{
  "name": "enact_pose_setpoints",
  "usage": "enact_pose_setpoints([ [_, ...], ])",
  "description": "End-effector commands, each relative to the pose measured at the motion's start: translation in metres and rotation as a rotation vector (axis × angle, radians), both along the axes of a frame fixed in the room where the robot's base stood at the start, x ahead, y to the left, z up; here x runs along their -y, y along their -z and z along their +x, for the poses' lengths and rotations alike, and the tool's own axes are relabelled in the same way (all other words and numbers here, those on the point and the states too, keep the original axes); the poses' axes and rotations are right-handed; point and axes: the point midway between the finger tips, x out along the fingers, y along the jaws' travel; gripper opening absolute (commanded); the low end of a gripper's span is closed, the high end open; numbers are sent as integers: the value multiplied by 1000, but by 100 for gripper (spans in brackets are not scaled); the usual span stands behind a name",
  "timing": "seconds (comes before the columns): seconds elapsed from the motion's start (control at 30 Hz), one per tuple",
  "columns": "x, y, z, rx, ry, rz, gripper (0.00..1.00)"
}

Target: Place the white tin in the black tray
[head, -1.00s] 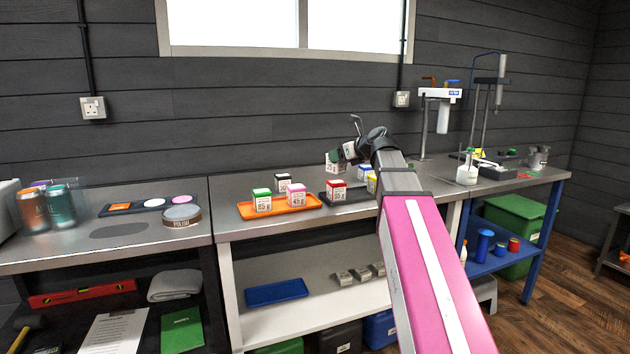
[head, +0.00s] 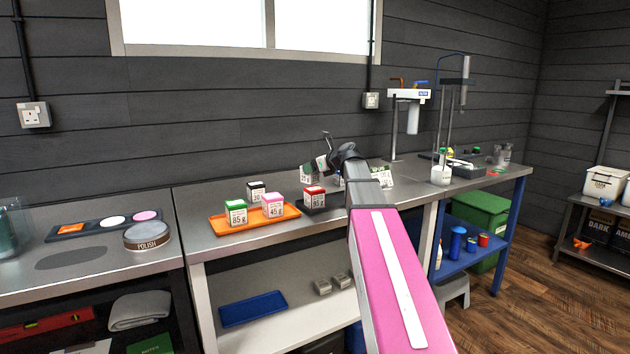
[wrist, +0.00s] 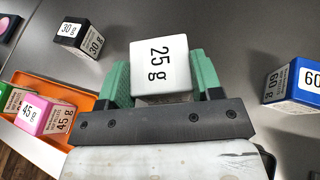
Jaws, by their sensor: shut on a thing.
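My gripper (wrist: 160,85) is shut on the white tin (wrist: 160,65), whose face reads 25 g; its green fingers press on both sides. In the head view the tin (head: 309,174) appears just behind and above the red-topped tin, at the end of my arm. The black tray (head: 322,208) lies on the steel bench right of the orange tray, with the red-topped tin (head: 314,196) on it. My arm hides much of this tray. I cannot tell the held tin's exact height.
The orange tray (head: 222,224) holds a green-topped tin (head: 236,212) and a pink tin (head: 272,205). A black-topped tin (head: 256,191) stands behind it. A blue tin (wrist: 292,85) is right of my gripper. Bare bench (wrist: 115,75) shows beside the held tin.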

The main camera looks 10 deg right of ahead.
Motion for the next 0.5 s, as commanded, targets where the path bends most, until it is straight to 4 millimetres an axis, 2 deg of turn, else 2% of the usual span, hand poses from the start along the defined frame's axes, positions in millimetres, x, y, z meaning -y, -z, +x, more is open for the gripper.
enact_pose_setpoints([
  [0.1, 8, 8, 11, -1, -1, 1, 33],
  [0.27, 10, 13, 12, 0, -1, 0, 33],
  [0.5, 10, 41, 11, -1, 0, 2, 33],
])
